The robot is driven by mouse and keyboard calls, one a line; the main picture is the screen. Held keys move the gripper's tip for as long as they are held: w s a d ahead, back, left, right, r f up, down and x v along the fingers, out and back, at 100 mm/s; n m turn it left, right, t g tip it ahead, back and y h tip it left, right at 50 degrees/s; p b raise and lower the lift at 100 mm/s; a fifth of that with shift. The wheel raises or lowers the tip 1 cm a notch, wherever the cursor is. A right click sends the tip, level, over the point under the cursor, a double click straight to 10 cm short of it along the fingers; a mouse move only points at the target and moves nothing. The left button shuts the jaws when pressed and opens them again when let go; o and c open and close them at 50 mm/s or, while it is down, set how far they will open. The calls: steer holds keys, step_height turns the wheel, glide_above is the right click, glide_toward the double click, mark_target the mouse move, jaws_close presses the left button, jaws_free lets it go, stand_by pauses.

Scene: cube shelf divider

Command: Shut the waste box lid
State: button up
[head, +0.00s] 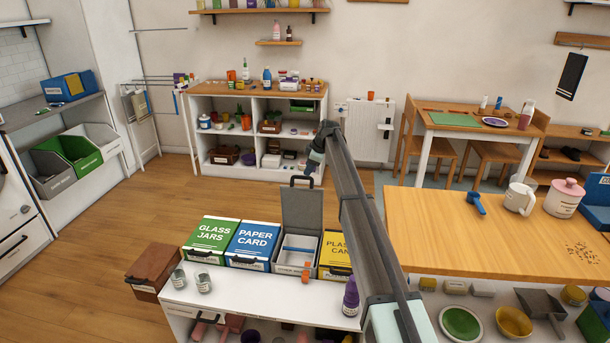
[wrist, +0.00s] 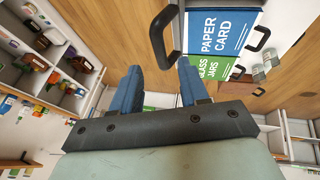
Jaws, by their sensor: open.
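The grey waste box (head: 293,258) stands in a row of boxes on the low white cabinet. Its grey lid (head: 302,211) is open and stands upright, with a black handle (head: 302,180) at its top edge. My gripper (head: 309,172) is just above and behind that handle, pointing downward. In the wrist view my gripper (wrist: 160,72) has its two blue fingers apart with nothing between them. A large black handle (wrist: 160,34), which looks like the lid's, is just beyond the fingertips. I cannot tell whether they touch.
The green glass jars box (head: 212,236) and blue paper card box (head: 254,242) are closed, left of the grey box. A yellow box (head: 336,254) is to its right, partly hidden by my arm. Two glass jars (head: 190,280), a brown box (head: 153,270) and a purple bottle (head: 351,297) are nearby.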

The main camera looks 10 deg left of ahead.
mark_target(305, 177)
steer(key=shift+x, duration=2.6)
steer(key=shift+c, duration=0.3)
jaws_close()
